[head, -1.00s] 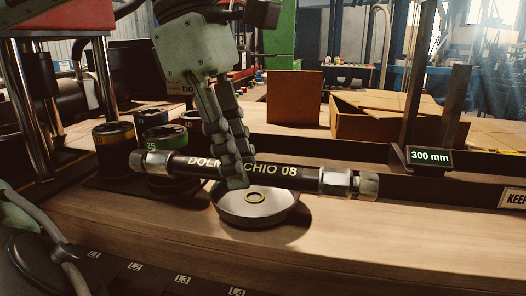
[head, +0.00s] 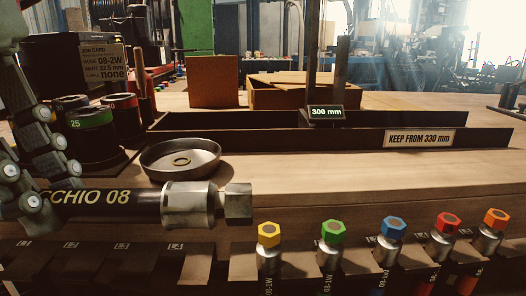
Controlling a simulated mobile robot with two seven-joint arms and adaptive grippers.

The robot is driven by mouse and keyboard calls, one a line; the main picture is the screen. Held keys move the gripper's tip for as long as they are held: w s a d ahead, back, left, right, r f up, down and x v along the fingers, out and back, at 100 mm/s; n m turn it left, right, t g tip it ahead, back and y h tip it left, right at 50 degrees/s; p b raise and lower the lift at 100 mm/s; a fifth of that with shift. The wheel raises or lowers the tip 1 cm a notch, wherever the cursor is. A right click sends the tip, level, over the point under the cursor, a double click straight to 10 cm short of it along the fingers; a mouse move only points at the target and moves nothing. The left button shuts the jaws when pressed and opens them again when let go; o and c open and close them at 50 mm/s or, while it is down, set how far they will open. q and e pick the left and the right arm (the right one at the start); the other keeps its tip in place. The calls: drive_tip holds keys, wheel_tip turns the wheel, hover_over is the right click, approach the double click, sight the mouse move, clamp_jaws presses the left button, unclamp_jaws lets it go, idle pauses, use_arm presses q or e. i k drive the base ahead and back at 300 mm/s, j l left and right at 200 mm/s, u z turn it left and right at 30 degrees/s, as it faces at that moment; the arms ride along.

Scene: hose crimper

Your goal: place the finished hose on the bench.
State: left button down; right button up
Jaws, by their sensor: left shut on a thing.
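The black hose (head: 110,205) carries yellow lettering ending in "CCHIO 08" and has a silver crimped fitting (head: 205,205) on its right end. Its left end is out of view. My left gripper (head: 45,200) is shut around the hose at the left edge of the head view and holds it level near the bench's front edge. The wooden bench (head: 310,180) stretches behind and to the right of the hose. My right gripper is not in view.
Several colour-capped fittings (head: 333,240) line the front rack. A dark trough (head: 300,140) with "300 mm" and "KEEP FROM 330 mm" signs lies behind. Bench right of the dish is clear.

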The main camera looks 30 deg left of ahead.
sight(443, 164)
drive_tip(key=k+l, duration=1)
drive_tip(key=k, duration=0.05)
